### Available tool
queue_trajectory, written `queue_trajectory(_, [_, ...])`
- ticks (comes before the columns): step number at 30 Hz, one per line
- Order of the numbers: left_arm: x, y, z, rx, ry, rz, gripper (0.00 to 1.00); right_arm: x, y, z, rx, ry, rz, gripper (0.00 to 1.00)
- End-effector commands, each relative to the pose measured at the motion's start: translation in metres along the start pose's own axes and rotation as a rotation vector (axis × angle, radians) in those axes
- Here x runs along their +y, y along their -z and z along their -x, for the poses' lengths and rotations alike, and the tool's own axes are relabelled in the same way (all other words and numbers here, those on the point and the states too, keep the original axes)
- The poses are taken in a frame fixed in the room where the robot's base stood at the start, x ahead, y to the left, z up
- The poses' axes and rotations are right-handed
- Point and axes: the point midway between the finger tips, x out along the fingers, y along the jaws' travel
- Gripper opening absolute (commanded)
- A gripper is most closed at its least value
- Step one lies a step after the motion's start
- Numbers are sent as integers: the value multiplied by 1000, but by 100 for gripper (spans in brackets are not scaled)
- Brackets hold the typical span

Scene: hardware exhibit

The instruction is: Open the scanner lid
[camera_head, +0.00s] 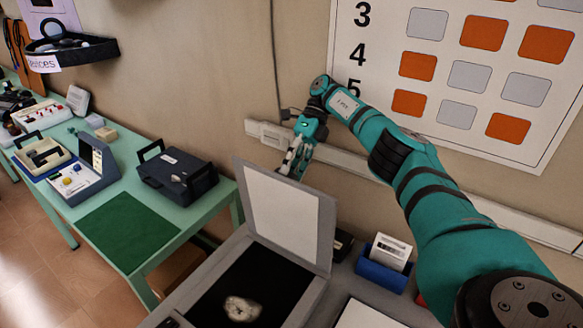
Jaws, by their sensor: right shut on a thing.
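The scanner (215,285) stands at the bottom centre, with a dark glass bed and a pale irregular piece (241,308) lying on it. Its lid (283,213), grey with a white inner face, stands raised, roughly upright, at the back of the bed. My right gripper (290,172) reaches over from the right and is at the lid's top edge, shut on it. The fingertips are partly hidden behind the lid. My left gripper is not in view.
A blue holder with white cards (383,262) stands right of the lid. A wall chart (458,70) hangs behind my arm. On the left, a green table (205,208) bears a dark case (178,176), a green mat (127,231) and several devices.

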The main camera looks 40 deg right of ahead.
Motion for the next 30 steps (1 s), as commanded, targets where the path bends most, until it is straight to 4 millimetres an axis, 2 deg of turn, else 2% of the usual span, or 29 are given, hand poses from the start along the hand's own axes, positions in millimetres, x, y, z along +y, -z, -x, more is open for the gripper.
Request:
queue_trajectory(1, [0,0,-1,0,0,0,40,-5,3,-3,9,7,-11,33])
queue_trajectory(8, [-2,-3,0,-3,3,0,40,-1,3,0,9,9,-10,33])
queue_trajectory(21, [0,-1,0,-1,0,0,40,59,1,51,1,8,-1,33])
queue_trajectory(30, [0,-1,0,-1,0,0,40,77,1,64,1,5,-1,33])
